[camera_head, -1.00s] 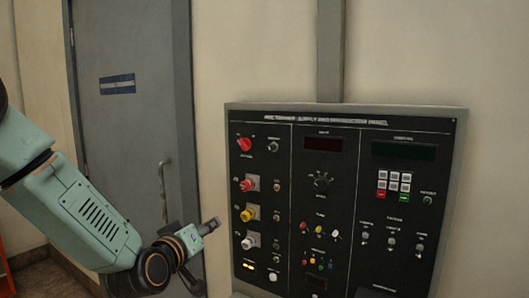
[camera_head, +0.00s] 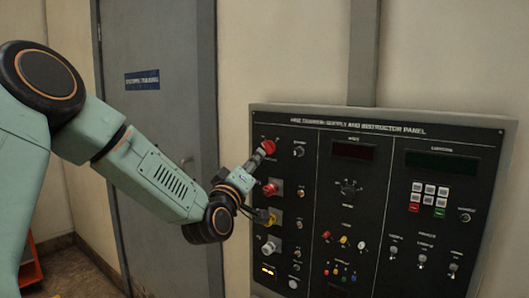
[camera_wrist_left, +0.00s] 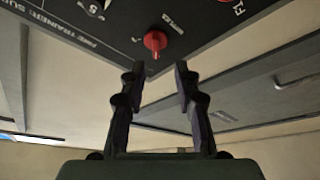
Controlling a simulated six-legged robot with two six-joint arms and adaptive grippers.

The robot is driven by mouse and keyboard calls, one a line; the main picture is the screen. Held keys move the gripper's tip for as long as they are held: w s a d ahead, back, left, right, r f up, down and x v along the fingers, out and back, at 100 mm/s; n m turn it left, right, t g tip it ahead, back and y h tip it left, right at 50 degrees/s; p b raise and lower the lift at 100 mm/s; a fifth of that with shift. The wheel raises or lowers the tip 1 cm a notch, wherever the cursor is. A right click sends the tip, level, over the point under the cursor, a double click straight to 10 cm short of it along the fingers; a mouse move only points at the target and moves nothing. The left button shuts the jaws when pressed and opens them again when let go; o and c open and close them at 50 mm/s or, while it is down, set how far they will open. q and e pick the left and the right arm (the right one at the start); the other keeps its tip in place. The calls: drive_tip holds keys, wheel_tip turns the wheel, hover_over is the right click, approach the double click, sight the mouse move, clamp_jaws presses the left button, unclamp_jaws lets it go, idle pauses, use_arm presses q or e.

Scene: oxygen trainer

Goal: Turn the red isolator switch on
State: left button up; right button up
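The red isolator switch (camera_head: 268,147) is a round red knob at the upper left of the black instructor panel (camera_head: 330,215). In the left wrist view the red knob (camera_wrist_left: 155,41) stands just beyond the fingertips, roughly in line with the gap between them. My left gripper (camera_head: 258,160) reaches up to the knob from the lower left in the head view. In the left wrist view its two dark fingers (camera_wrist_left: 160,69) are apart with nothing between them. A small gap to the knob shows there. My right gripper is in neither view.
Below the isolator sit a red knob (camera_head: 271,188), a yellow knob (camera_head: 272,219) and a white knob (camera_head: 268,248), close to my left wrist. A keypad (camera_head: 429,198) is at the right. A grey door (camera_head: 150,120) is behind my arm.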

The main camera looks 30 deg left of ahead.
sight(266, 149)
use_arm(q)
drive_tip(key=w, duration=0.1)
drive_tip(key=w+r, duration=0.1)
drive_tip(key=w, duration=0.3)
drive_tip(key=shift+w+d+r+p, duration=0.1)
drive_tip(key=shift+d+r+p, duration=0.05)
drive_tip(key=shift+d+p, duration=0.25)
drive_tip(key=shift+w+a, duration=0.25)
drive_tip(key=shift+w, duration=0.05)
drive_tip(key=shift+a, duration=0.3)
drive_tip(key=shift+s+r, duration=0.2)
drive_tip(key=shift+s, duration=0.2)
drive_tip(key=shift+w+d, duration=0.3)
drive_tip(key=shift+w, duration=0.05)
drive_tip(key=shift+c, duration=1.3)
drive_tip(key=shift+s+a+f, duration=0.1)
drive_tip(key=shift+s+a, duration=0.05)
drive_tip(key=shift+a, duration=0.2)
clamp_jaws()
drive_tip(key=shift+d, duration=0.15)
